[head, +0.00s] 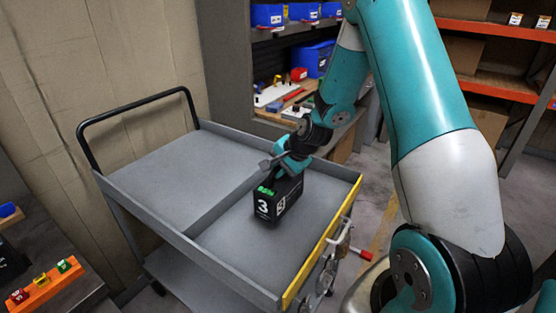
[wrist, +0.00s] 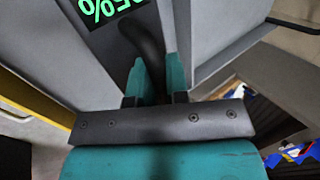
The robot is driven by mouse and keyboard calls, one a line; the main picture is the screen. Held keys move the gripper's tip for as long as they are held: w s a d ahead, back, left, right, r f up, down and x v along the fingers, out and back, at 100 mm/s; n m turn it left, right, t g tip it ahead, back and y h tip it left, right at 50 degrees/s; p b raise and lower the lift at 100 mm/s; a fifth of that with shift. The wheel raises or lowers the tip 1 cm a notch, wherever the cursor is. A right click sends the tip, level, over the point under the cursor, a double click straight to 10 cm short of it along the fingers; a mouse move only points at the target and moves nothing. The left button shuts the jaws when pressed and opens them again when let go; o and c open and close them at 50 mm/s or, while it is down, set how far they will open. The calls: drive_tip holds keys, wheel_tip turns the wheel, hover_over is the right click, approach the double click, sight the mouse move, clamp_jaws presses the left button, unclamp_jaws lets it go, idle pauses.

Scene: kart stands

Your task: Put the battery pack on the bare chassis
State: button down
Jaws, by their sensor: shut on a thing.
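The battery pack (head: 279,203) is a black box with a white 3 on one face and green marks on top. It is upright in or just above the right compartment of the grey cart (head: 250,258); I cannot tell whether it touches the cart floor. My gripper (head: 277,174) is over the pack and shut on its handle. In the wrist view the gripper fingers (wrist: 156,80) close on the dark curved handle, beside the pack's black face with green percent digits (wrist: 108,8). No bare chassis is in view.
The cart has raised rims, a divider, a black push handle (head: 135,106) and a yellow front edge (head: 322,245). Its left compartment (head: 160,170) is empty. Shelves with blue bins (head: 315,58) stand behind. An orange rack (head: 44,285) with small blocks is at lower left.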

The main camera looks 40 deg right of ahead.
sight(278, 179)
drive_tip(key=shift+f, duration=1.7)
drive_tip(key=c, duration=1.1)
unclamp_jaws()
drive_tip(key=shift+f, duration=0.1)
